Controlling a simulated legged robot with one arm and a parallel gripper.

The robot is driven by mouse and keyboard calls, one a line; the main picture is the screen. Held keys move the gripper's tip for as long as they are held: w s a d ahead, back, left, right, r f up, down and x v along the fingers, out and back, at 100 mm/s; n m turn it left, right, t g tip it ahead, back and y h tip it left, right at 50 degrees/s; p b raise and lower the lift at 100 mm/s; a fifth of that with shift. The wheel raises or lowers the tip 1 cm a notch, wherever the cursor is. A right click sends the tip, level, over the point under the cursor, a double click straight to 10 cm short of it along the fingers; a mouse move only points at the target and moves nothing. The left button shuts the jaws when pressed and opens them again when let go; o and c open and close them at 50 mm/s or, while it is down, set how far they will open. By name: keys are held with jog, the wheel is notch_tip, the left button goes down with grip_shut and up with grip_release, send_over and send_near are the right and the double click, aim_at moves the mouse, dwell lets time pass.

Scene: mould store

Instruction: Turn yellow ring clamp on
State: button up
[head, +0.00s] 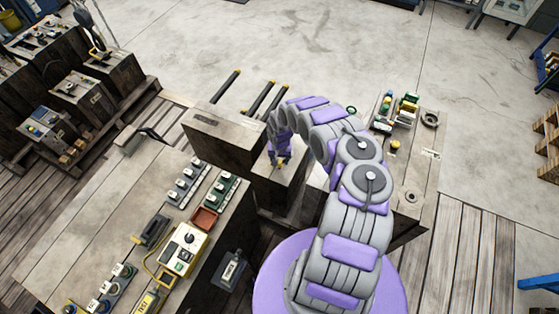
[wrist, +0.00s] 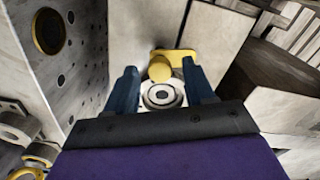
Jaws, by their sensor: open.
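A yellow part with a rounded knob and a short flat lever pointing right (wrist: 165,66) shows in the wrist view; I take it to be the yellow ring clamp. It sits beside a pale metal fitting with a dark-centred round ring (wrist: 162,95). My gripper (wrist: 160,70) is open, with one blue finger to the left of the yellow part and one to the right. I cannot tell whether they touch it. In the head view my gripper (head: 281,157) points down over a wooden block (head: 277,187), with a small bit of yellow at its tip.
A large block (head: 225,138) stands close behind and left of my gripper. A bench (head: 135,225) with switch boxes and a yellow control box (head: 184,247) is at left. Another bench (head: 418,165) is at right. A grey plate with a yellow-rimmed hole (wrist: 49,32) is near the left finger.

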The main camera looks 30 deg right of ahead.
jog(key=shift+f, duration=0.1)
grip_shut()
dwell(0.5)
jog(key=m+b, duration=0.1)
jog(key=m, duration=0.1)
jog(key=m+b, duration=0.1)
jog(key=m, duration=0.1)
jog(key=shift+a+f+m+b, duration=0.15)
jog(key=shift+m+b, duration=0.15)
jog(key=shift+m, duration=0.1)
jog(key=m+b, duration=0.1)
jog(key=m, duration=0.2)
jog(key=shift+m+b, duration=0.3)
jog(key=m+p, duration=0.1)
jog(key=m, duration=0.1)
jog(key=m+p, duration=0.2)
jog(key=shift+s+r, duration=0.1)
jog(key=shift+r, duration=0.25)
jog(key=m+p, duration=0.4)
jog(key=m, duration=0.1)
jog(key=shift+f, duration=0.15)
jog(key=shift+p, duration=0.3)
